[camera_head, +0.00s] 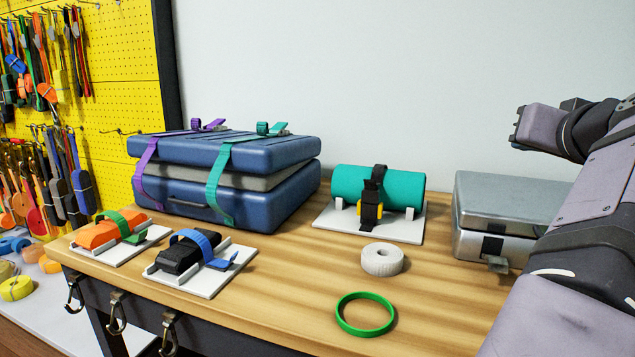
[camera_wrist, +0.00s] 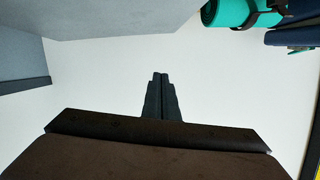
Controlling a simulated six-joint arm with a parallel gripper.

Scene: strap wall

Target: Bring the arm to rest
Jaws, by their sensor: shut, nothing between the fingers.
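My arm (camera_head: 600,180) rises along the right side in the head view, above and beside the silver case. My gripper's fingers are out of the head view's clear sight. In the wrist view my gripper (camera_wrist: 160,78) is shut, its two dark fingers together with nothing between them. Behind the fingers there is only pale wall. The gripper touches nothing that I can see.
On the wooden table (camera_head: 290,300) stand blue strapped cases (camera_head: 270,190), a teal roll (camera_head: 345,185) on a white base, a silver case (camera_head: 490,205), white tape (camera_head: 382,259), a green ring (camera_head: 364,332) and two strapped blocks. A yellow pegboard (camera_head: 120,60) stands left.

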